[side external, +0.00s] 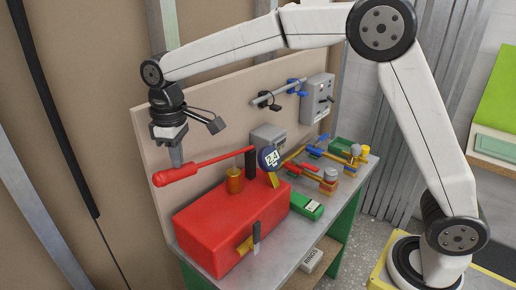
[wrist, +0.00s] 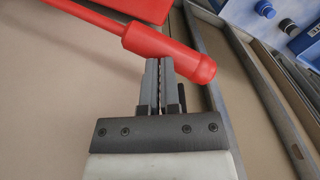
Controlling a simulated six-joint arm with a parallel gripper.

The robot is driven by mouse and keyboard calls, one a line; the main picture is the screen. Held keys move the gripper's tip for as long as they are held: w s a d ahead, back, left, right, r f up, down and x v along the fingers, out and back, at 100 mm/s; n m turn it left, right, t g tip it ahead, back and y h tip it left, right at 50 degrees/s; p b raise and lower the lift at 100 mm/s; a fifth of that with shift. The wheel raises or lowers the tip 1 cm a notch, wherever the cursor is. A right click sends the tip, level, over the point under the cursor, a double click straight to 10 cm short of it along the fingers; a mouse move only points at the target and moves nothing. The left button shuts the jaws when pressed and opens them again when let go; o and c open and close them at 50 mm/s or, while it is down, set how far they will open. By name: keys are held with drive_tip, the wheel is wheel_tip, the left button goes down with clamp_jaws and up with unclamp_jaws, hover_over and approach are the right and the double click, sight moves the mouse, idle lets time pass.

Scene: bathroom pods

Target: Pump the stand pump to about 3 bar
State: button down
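The stand pump is a red box-shaped body (side external: 215,225) on the bench with a long red lever. The lever's thick red grip (side external: 172,177) sticks out to the left; it also shows in the wrist view (wrist: 195,66). A round blue gauge (side external: 269,157) with a white face appears to read 2.4. My gripper (side external: 177,163) points down at the grip from above. In the wrist view my gripper's fingers (wrist: 165,70) are together, with their tips against or just short of the grip. The grip is not between them.
A brass cylinder (side external: 234,181) stands on the red body. A green device (side external: 305,204) and coloured valves (side external: 329,180) lie to the right on the grey bench (side external: 276,258). A grey box (side external: 317,98) is on the back panel. Space left of the lever is free.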

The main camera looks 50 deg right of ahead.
drive_tip(key=shift+r, duration=3.25)
drive_tip(key=shift+f, duration=6.25)
drive_tip(key=shift+r, duration=6.25)
